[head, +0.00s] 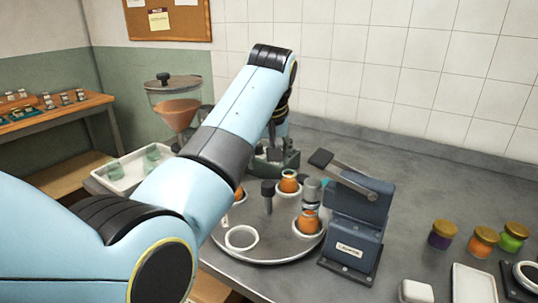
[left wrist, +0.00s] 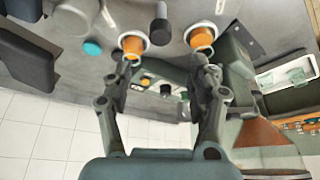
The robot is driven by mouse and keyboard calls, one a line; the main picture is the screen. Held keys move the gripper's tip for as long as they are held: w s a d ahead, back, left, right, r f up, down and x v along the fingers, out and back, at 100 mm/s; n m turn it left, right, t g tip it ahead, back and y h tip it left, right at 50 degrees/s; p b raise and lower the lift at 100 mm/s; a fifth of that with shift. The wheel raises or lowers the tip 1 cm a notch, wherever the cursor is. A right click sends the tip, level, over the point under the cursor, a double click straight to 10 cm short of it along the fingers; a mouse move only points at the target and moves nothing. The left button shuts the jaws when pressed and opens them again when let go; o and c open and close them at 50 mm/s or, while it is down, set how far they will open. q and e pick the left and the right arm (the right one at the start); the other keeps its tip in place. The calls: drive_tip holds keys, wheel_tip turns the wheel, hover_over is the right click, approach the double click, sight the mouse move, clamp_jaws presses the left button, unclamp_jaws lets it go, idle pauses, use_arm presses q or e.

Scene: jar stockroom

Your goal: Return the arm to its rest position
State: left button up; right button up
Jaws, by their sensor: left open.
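My left arm (head: 235,125) reaches in from the left and bends down over the back of the round turntable (head: 265,247). In the head view its gripper is mostly hidden behind the arm. In the left wrist view my left gripper (left wrist: 165,65) is open, with its two dark fingers apart and nothing held between them. Two orange jars, one on the left (left wrist: 132,43) and one on the right (left wrist: 201,38), sit in white rings beyond the fingertips. My right gripper is not in view.
A blue lever press (head: 357,222) stands at the turntable's right edge. An orange-filled hopper (head: 178,112) stands behind my arm, and a white tray (head: 122,178) with glass jars lies left. Lidded jars (head: 483,240) stand at right. The tiled wall (head: 400,70) closes the back.

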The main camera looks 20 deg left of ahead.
use_arm(q)
drive_tip(key=s+a+f+m, duration=0.1)
drive_tip(key=s+a+f, duration=0.2)
drive_tip(key=s+f, duration=0.35)
drive_tip(key=s+a+f, duration=0.3)
drive_tip(key=s+a, duration=0.1)
drive_tip(key=s, duration=0.5)
drive_tip(key=s+a+r+m, duration=0.15)
drive_tip(key=s+m, duration=0.25)
drive_tip(key=s, duration=1.9)
drive_tip(key=s+a+f+g+b, duration=0.15)
drive_tip(key=f+b, duration=0.35)
drive_tip(key=f, duration=1.3)
drive_tip(key=s+a+f+g+b, duration=0.15)
drive_tip(key=f+b, duration=0.25)
drive_tip(key=f, duration=1.5)
drive_tip(key=s+f+b, duration=0.6)
drive_tip(key=s+f, duration=1.1)
drive_tip(key=f, duration=0.2)
drive_tip(key=shift+s+a+f+h, duration=0.15)
drive_tip(key=shift+s+f+h, duration=0.15)
drive_tip(key=shift+h, duration=0.1)
